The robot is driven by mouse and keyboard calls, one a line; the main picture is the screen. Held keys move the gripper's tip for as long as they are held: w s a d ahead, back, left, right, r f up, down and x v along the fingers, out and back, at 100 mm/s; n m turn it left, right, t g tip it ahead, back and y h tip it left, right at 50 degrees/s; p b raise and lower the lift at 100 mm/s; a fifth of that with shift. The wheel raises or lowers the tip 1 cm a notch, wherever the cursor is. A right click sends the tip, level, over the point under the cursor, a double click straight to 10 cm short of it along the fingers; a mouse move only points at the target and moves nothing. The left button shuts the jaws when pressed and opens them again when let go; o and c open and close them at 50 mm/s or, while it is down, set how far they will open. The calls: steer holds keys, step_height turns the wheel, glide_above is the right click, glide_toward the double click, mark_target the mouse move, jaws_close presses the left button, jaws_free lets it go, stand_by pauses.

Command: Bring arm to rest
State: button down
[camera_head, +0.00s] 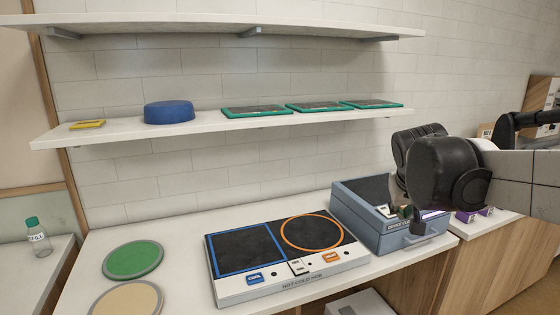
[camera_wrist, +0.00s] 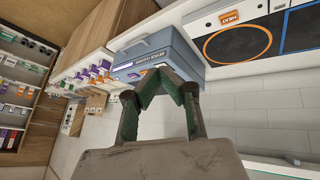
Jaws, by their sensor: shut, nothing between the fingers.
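My gripper (camera_wrist: 160,78) shows in the wrist view with its two green-grey fingers meeting at the tips, shut and empty. In that view the fingertips overlap the blue-grey box (camera_wrist: 185,45); whether they touch it I cannot tell. In the head view my black wrist hangs in front of the right part of the same blue-grey box (camera_head: 355,215), at the counter's right end, and hides some of it. My fingers are mostly hidden there.
A hot/cold plate unit (camera_head: 290,289) stands on the white counter (camera_head: 185,220), with a green disc (camera_head: 133,259) and a beige disc (camera_head: 127,300) at left. A shelf (camera_head: 215,128) above carries a blue round cushion-like object (camera_head: 169,112) and green-edged trays (camera_head: 257,111). Shelved boxes (camera_wrist: 25,95) show in the wrist view.

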steer(key=s+a+f+y, duration=0.1)
steer(key=s+a+f, duration=0.2)
steer(key=s, duration=0.4)
steer(key=s+a+f+y+b, duration=0.1)
steer(key=s+a+f, duration=0.2)
steer(key=s, duration=0.5)
steer(key=s+a+f+n+y+b, duration=0.1)
steer(key=s+a+f, duration=0.1)
steer(key=s+f, duration=0.3)
steer(key=shift+s+a+f+t, duration=0.15)
steer(key=shift+s+a+t, duration=0.25)
steer(key=shift+s, duration=0.75)
stand_by(0.6)
